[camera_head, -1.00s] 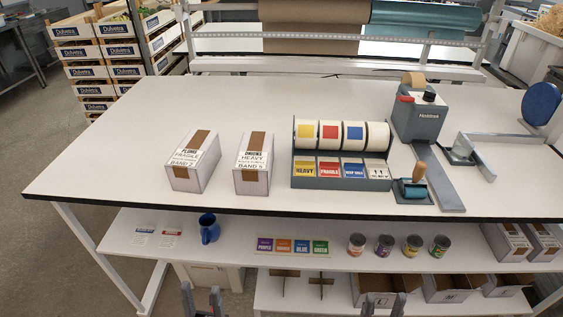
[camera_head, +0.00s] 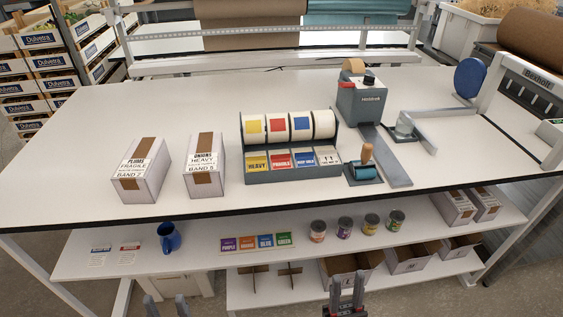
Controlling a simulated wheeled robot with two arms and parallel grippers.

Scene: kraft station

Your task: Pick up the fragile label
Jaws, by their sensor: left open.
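The red fragile label (camera_head: 281,161) lies in the front row of the grey label dispenser (camera_head: 291,175), between the yellow heavy label (camera_head: 257,163) and the blue label (camera_head: 304,159). The dispenser stands on the white bench, with label rolls behind the row. My left gripper (camera_head: 166,302) is at the bottom edge, open and empty, well below and in front of the bench.
Two white boxes, one marked fragile (camera_head: 141,172) and one heavy (camera_head: 206,166), stand left of the dispenser. The lower shelf holds a blue jug (camera_head: 169,238), cards and cans. The bench's front edge lies before my grippers.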

